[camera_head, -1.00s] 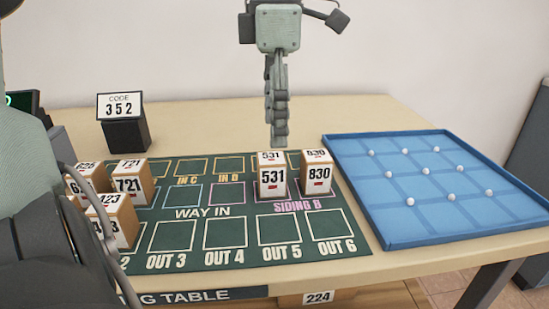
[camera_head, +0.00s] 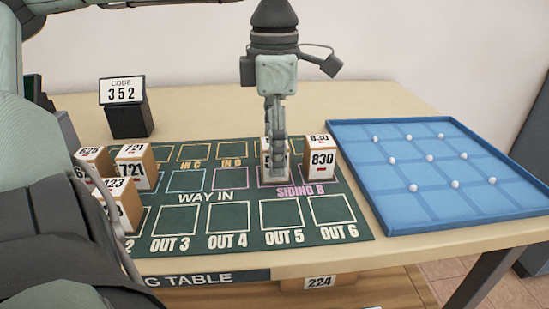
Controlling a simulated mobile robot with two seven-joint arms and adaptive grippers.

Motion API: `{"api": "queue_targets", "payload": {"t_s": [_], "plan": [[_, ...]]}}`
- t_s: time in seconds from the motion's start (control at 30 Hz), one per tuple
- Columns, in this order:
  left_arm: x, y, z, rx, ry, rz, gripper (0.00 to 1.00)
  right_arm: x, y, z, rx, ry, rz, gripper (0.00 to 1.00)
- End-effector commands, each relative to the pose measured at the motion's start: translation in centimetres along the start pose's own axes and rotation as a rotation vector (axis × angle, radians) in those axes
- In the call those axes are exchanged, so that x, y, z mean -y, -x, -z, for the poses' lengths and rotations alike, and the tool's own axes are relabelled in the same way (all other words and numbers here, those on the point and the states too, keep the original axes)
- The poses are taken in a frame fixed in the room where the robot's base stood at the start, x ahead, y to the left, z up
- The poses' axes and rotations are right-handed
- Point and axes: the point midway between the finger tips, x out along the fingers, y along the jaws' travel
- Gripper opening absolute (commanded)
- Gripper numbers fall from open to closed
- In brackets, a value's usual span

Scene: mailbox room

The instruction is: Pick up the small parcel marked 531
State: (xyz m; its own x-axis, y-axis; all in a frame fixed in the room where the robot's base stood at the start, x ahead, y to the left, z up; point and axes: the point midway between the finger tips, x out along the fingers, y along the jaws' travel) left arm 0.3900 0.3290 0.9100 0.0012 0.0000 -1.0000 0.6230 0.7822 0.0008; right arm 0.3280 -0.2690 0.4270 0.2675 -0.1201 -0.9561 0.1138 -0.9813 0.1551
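The parcel marked 531 (camera_head: 266,171) is a small box with white labelled faces. It stands upright on the Siding B part of the dark green mat (camera_head: 210,212). My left gripper (camera_head: 279,165) points straight down at it, and its fingers cover much of the parcel's front and its number. The fingers line up one behind the other in this view, so the gap between them and any contact with the parcel cannot be seen. The parcel marked 830 (camera_head: 321,160) stands close on the right. My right gripper is not in view.
Parcels 721 (camera_head: 136,167) and 625 (camera_head: 93,162) and another parcel (camera_head: 124,207) stand at the mat's left. A blue tray (camera_head: 375,212) with small white balls lies right. A code sign reading 352 (camera_head: 123,91) stands behind.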

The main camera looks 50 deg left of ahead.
Motion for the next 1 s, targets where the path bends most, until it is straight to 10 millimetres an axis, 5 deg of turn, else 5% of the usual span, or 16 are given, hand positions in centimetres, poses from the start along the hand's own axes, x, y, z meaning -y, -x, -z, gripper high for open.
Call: {"api": "queue_targets", "payload": {"t_s": [0.43,0.77,1.0], "plan": [[0.0,0.0,0.0,0.000,0.000,0.000,0.07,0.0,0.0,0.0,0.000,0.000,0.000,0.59],[0.0,0.4,0.0,0.000,0.000,-0.001,0.06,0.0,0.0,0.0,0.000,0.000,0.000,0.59],[-0.1,3.0,-0.1,0.001,0.000,-0.005,0.06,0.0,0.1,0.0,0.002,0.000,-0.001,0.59]]}}
